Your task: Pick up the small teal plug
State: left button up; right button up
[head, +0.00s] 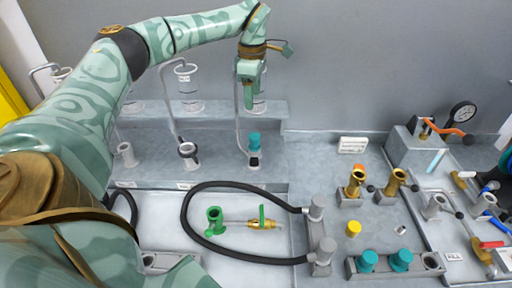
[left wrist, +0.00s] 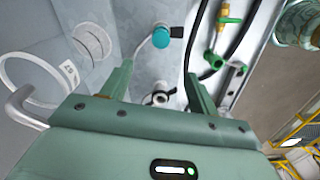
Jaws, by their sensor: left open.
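A teal plug (head: 254,139) with a black lower part stands upright on the grey ledge at the back, below my left gripper. It also shows in the left wrist view (left wrist: 161,37), past the fingertips. Two more teal pieces, a left one (head: 367,261) and a right one (head: 401,260), sit in a grey holder at the front right. I cannot tell for certain which is the small plug. My left gripper (head: 248,100) is open and empty, pointing down above the ledge and apart from the plug. Its two fingers show in the left wrist view (left wrist: 158,82).
Clear cylinders (head: 187,88) with bent pipes stand along the back. A black hose (head: 235,184) loops around green and brass fittings (head: 263,223). Brass fittings (head: 356,182), a yellow cap (head: 353,229) and a gauge block (head: 415,147) are at right.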

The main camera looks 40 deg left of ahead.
aim_at(254, 135)
pick_arm(q)
notch_tip(254, 135, down, 11)
jog(key=shift+f+b, duration=0.15)
jog(key=shift+b, duration=0.95)
jog(key=shift+f, duration=0.4)
jog(key=f, duration=0.2)
jog(key=f+b, duration=0.1)
jog(key=f, duration=0.2)
jog(key=shift+w+d, duration=0.1)
jog(key=shift+d, duration=0.1)
jog(key=shift+r, duration=0.15)
jog(key=c, duration=1.1)
pick_arm(e)
jog(key=f, duration=0.4)
jog(key=shift+s+d, duration=0.1)
jog(key=shift+s, duration=0.25)
